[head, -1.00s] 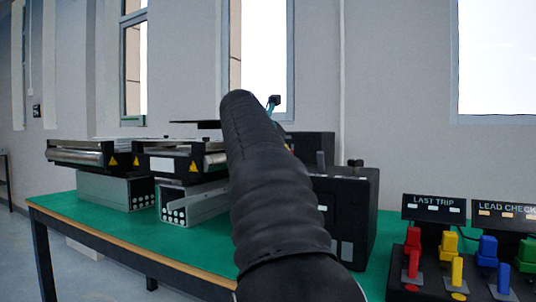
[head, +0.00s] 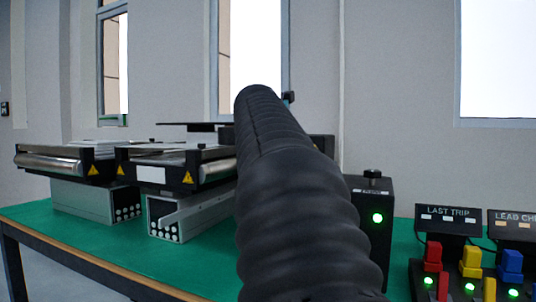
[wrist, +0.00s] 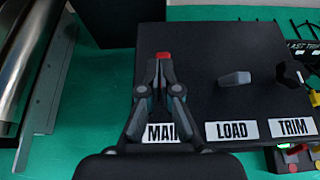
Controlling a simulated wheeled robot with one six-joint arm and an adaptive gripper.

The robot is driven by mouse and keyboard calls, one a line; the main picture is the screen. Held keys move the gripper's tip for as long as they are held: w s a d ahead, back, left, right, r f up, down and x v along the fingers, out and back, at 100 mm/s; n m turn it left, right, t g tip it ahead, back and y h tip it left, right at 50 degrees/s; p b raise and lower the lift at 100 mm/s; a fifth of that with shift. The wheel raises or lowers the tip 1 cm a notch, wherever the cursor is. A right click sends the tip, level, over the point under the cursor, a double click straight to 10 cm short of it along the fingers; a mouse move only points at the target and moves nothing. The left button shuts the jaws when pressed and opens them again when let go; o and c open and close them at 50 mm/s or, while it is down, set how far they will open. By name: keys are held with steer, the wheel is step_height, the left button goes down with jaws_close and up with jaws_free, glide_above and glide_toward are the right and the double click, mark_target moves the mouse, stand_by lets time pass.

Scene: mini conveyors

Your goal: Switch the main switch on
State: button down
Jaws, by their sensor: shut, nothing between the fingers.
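In the wrist view, a black control box (wrist: 200,98) carries the labels MAIN (wrist: 162,132), LOAD and TRIM. The main switch (wrist: 163,55) shows only as a red tip just beyond my fingertips, above the MAIN label. The rest of it is hidden by my fingers. My gripper (wrist: 161,68) is shut and empty, its tips at or very close to the red tip; contact cannot be told. In the head view, the control box (head: 376,250) is partly behind my arm, with a lit green lamp (head: 377,218) on its side. My gripper is hidden there.
A grey LOAD lever (wrist: 235,79) and a black TRIM knob (wrist: 291,73) stand right of my gripper. Conveyors (head: 165,172) stand left on the green table (head: 100,242). Right of the box are panels with red (head: 432,258), yellow and blue levers and lit green lamps.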

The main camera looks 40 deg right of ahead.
steer(key=shift+r+p, duration=0.4)
steer(key=shift+r, duration=0.05)
steer(key=v, duration=0.3)
steer(key=shift+s+a, duration=0.15)
steer(key=shift+a, duration=0.2)
steer(key=s+a+r, duration=0.1)
steer(key=a+r, duration=0.3)
steer(key=r, duration=0.5)
steer(key=shift+s+a, duration=0.15)
steer(key=shift+s, duration=0.25)
